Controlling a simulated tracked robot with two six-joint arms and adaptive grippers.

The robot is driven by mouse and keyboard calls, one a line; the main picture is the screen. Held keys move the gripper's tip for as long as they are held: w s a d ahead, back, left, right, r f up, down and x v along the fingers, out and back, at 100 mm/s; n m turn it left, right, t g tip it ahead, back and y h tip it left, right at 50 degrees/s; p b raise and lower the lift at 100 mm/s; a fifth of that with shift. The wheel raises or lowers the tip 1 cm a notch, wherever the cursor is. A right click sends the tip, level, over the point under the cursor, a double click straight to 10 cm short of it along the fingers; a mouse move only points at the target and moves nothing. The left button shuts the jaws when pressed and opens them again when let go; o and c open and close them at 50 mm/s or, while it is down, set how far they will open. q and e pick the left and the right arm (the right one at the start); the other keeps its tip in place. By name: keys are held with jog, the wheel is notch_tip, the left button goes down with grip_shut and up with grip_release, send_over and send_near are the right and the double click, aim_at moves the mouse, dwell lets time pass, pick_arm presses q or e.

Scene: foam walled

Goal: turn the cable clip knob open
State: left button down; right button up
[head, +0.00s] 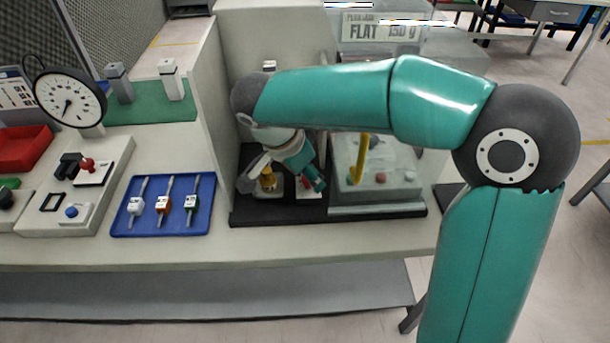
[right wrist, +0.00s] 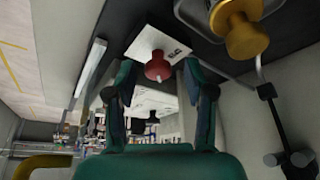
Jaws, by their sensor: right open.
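A red knob (right wrist: 158,68) stands on a small white plate (right wrist: 145,46) with dark lettering that I cannot read clearly. I cannot tell for sure that it is the cable clip knob. In the right wrist view my right gripper (right wrist: 157,75) is open and empty, its two fingers either side of the red knob in the picture, with the knob just beyond the tips. In the head view my right gripper (head: 312,180) is low over the black base, partly covering the white plate (head: 308,194); the red knob is hard to make out there. My left gripper is not in view.
A yellow knob (right wrist: 245,38) sits beside the plate, near a metal wire loop. A pale partition (head: 208,110) rises to the left. A blue tray (head: 150,220) lies further left.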

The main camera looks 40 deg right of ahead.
jog(key=shift+d+f, duration=0.1)
jog(key=shift+f, duration=0.2)
